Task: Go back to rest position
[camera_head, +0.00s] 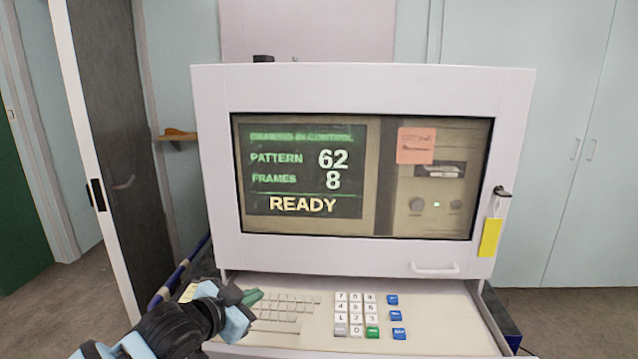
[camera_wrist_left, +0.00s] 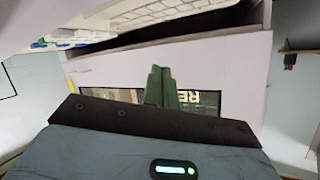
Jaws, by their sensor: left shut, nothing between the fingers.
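My left gripper (camera_head: 252,298) is at the lower left in the head view, over the left part of the keyboard (camera_head: 285,305). Its green fingers are shut with nothing between them. In the left wrist view the shut fingers (camera_wrist_left: 161,88) point toward the white cabinet front, with part of its screen (camera_wrist_left: 205,100) behind them. I cannot tell whether the fingertips touch the keys. My right gripper is not in view.
The white control cabinet (camera_head: 365,92) stands ahead; its screen (camera_head: 305,170) reads pattern 62, frames 8, READY. A keypad (camera_head: 356,313) and blue keys (camera_head: 396,315) sit on the shelf. A key with a yellow tag (camera_head: 490,238) hangs at right. An open door (camera_head: 115,130) stands left.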

